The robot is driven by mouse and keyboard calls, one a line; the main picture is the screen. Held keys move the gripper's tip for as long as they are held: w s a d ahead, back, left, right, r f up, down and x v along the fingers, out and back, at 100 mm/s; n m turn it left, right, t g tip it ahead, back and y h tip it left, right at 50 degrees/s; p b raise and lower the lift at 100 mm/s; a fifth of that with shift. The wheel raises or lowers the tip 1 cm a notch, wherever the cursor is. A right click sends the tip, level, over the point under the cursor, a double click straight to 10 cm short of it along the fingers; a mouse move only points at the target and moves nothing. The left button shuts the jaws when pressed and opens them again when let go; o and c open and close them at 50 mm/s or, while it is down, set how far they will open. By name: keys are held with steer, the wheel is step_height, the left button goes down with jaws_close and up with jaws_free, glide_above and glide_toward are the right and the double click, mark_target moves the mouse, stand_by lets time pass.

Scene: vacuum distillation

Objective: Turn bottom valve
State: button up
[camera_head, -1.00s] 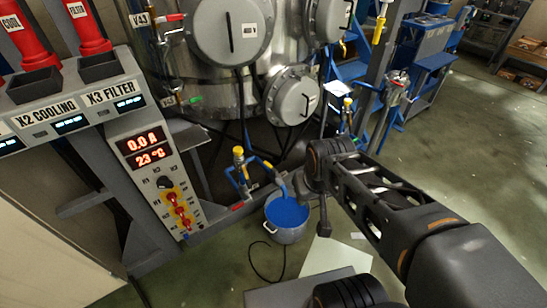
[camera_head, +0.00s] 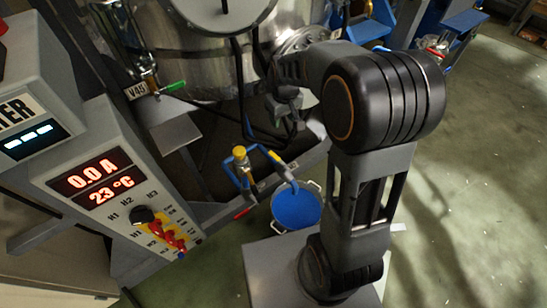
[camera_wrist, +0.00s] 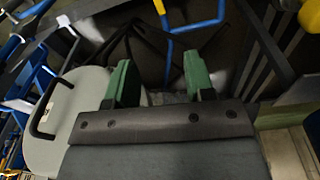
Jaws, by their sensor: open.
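A valve with a yellow knob (camera_head: 239,153) stands on the blue pipework low under the steel vessel, with a red lever (camera_head: 243,212) below it. A second valve with a green lever (camera_head: 174,86), tagged V45, sits on the vessel's lower left side. I cannot tell which is the bottom valve. In the wrist view my gripper (camera_wrist: 160,78) has its two green fingers apart with nothing between them. A blue pipe (camera_wrist: 188,27) passes beyond them and a yellow part (camera_wrist: 309,15) shows at the top right. In the head view my arm partly hides the vessel and the gripper's fingertips are not clear.
A pot of blue liquid (camera_head: 296,207) stands on the floor under the pipe outlet. A round grey cover with a handle (camera_wrist: 55,120) is close left of my gripper. The green floor at right is open.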

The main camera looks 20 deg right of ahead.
mark_target(274, 155)
steer(key=w+f+b, duration=0.2)
steer(key=w+f, duration=0.1)
steer(key=f, duration=0.7)
steer(key=w+f+n+b, duration=0.1)
steer(key=w+f+b, duration=0.2)
steer(key=f, duration=0.7)
steer(key=w+f+n+g+b, duration=0.1)
steer(key=w+f+b, duration=0.2)
steer(key=f, duration=0.7)
steer(key=shift+w+a+f, duration=0.1)
steer(key=shift+w+f, duration=0.05)
steer(key=shift+f, duration=0.25)
jaws_close()
